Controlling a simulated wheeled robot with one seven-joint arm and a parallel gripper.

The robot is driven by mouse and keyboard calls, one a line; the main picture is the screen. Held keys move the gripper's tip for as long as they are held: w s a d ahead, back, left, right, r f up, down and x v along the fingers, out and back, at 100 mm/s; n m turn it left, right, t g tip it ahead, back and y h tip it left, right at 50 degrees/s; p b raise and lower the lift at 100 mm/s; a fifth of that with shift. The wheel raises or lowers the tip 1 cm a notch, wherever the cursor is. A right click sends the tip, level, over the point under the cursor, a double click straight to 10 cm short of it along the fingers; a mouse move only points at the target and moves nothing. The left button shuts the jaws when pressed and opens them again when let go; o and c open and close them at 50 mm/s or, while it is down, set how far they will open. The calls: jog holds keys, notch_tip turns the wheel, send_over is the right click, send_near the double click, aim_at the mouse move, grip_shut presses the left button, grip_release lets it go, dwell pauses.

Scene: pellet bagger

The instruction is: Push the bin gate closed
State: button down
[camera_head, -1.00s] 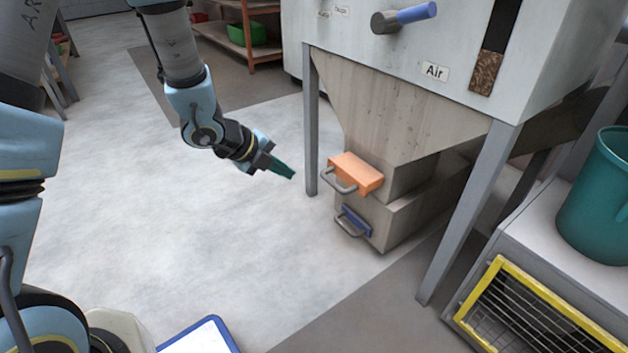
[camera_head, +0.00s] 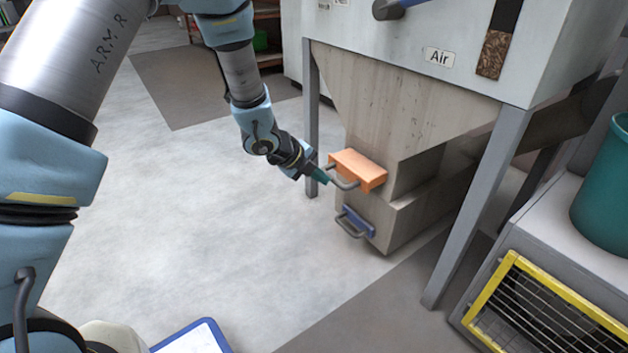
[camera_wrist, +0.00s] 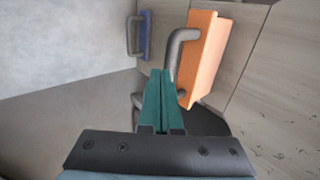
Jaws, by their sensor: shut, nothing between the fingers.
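An orange gate (camera_head: 358,170) with a grey bar handle (camera_head: 343,183) sticks out from the lower part of the grey hopper. My gripper (camera_head: 323,176) is shut and empty, with its green fingertips at the left end of that handle. In the wrist view the green fingers (camera_wrist: 158,100) lie together beside the handle (camera_wrist: 177,52) of the orange gate (camera_wrist: 204,58). I cannot tell whether they touch it. A blue gate (camera_head: 357,221) with its own handle sits lower on the hopper; it also shows in the wrist view (camera_wrist: 144,33).
Grey support legs stand at the left (camera_head: 312,110) and right (camera_head: 470,215) of the hopper (camera_head: 400,100). A yellow-framed mesh cage (camera_head: 545,300) and a green bucket (camera_head: 603,195) are at the right. Floor left of the hopper is clear.

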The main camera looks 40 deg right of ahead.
aim_at(346, 170)
jog(key=d+p, duration=0.1)
jog(key=d, duration=0.2)
jog(key=d+p, duration=0.2)
jog(key=d, duration=0.1)
jog(key=shift+s+d+r, duration=0.1)
jog(key=shift+s+r, duration=0.05)
jog(key=shift+d, duration=0.3)
